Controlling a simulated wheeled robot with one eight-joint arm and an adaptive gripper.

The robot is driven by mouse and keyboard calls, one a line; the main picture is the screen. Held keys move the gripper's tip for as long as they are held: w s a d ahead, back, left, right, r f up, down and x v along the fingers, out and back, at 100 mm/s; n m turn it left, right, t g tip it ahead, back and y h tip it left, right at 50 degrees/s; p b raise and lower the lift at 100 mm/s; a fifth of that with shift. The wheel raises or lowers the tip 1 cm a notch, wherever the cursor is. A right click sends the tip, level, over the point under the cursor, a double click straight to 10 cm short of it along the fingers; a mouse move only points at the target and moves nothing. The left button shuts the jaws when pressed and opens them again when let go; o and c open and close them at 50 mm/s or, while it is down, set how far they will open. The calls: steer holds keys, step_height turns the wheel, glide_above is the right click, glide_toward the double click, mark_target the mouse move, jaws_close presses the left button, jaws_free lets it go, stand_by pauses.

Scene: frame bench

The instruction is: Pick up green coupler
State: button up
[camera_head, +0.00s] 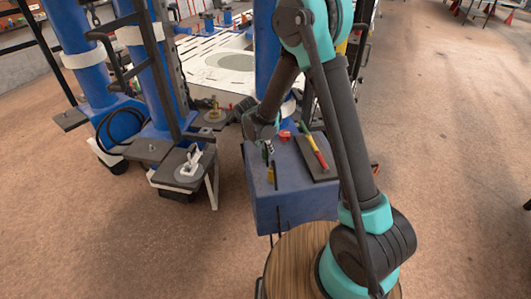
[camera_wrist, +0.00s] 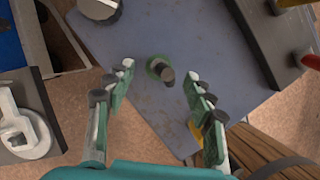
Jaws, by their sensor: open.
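The green coupler (camera_wrist: 158,67) is a small round piece with a green ring and a dark grey metal end. It rests on the blue bench top (camera_wrist: 215,48) in the wrist view. My gripper (camera_wrist: 163,77) is open, with its two green and grey fingers on either side of the coupler in the picture. Nothing is held between them. I cannot tell how far the fingertips are above the bench top.
A dark tray with a red, yellow and green rod (camera_head: 315,150) lies on the bench's right side. A red piece (camera_head: 285,135) is near it. A yellow piece (camera_wrist: 196,131) is near the right finger. A dark stand with a white fitting (camera_head: 190,163) is left, beyond a floor gap.

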mark_target(264, 148)
steer(key=shift+x, duration=2.5)
steer(key=shift+a, duration=0.1)
jaws_close()
